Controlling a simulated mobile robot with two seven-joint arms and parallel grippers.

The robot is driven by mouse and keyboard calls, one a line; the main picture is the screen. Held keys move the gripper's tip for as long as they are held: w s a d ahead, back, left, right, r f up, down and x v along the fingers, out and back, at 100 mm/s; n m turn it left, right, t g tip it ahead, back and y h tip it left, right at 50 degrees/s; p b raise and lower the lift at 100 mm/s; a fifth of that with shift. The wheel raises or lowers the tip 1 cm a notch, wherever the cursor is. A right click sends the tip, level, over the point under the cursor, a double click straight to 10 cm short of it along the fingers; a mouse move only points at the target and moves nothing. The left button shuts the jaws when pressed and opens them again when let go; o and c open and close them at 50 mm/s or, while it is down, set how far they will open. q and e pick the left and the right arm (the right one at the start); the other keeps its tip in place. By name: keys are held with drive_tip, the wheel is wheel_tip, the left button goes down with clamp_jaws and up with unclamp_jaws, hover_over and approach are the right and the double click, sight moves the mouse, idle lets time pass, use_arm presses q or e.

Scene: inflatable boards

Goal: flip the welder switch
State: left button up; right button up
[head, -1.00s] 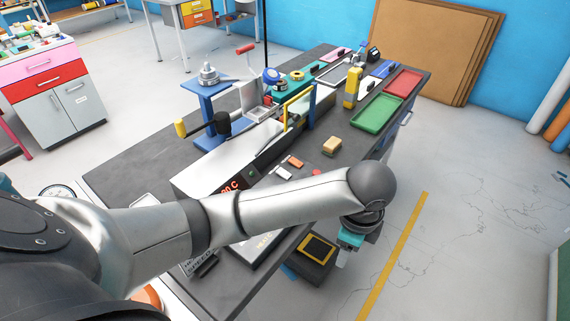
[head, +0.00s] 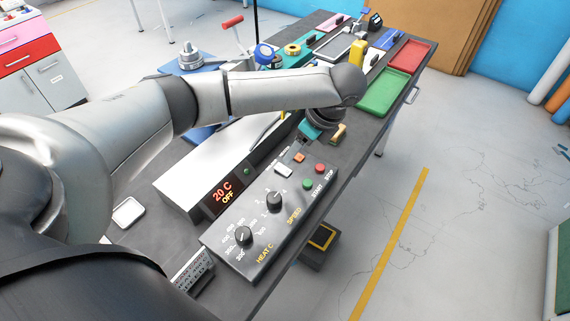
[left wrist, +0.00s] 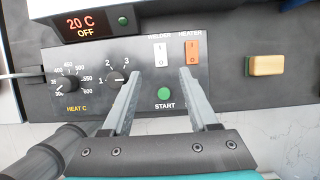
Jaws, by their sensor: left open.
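The welder switch (left wrist: 160,54) is a white rocker marked I and O under the word WELDER on a dark control panel (left wrist: 140,80). It also shows as a white rocker in the head view (head: 283,170). The orange heater switch (left wrist: 192,52) is just right of it. My left gripper (left wrist: 160,74) is open and empty, its two fingertips over the panel just below the switches, one on each side of the welder switch. I cannot tell whether they touch the panel. In the head view the left gripper's fingers are mostly hidden behind its own wrist. My right gripper is not in view.
The panel also has a green START button (left wrist: 164,94), a red STOP button (head: 320,168) and two knobs. A display (head: 223,191) reads 20 C OFF. A tan block (left wrist: 266,65) lies to the right. Green (head: 383,95) and red trays stand farther back.

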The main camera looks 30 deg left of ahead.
sight(282, 168)
use_arm(q)
drive_tip(key=b+x, duration=0.1)
drive_tip(key=x, duration=0.7)
drive_tip(key=shift+f+b, duration=0.1)
drive_tip(key=shift+b, duration=0.2)
drive_tip(key=shift+a+f, duration=0.25)
drive_tip(key=shift+f, duration=0.25)
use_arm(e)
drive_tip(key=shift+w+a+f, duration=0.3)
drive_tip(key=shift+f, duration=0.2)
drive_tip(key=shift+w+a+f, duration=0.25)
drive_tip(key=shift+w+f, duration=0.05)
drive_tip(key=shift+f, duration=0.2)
use_arm(q)
drive_tip(key=shift+c, duration=0.3)
clamp_jaws()
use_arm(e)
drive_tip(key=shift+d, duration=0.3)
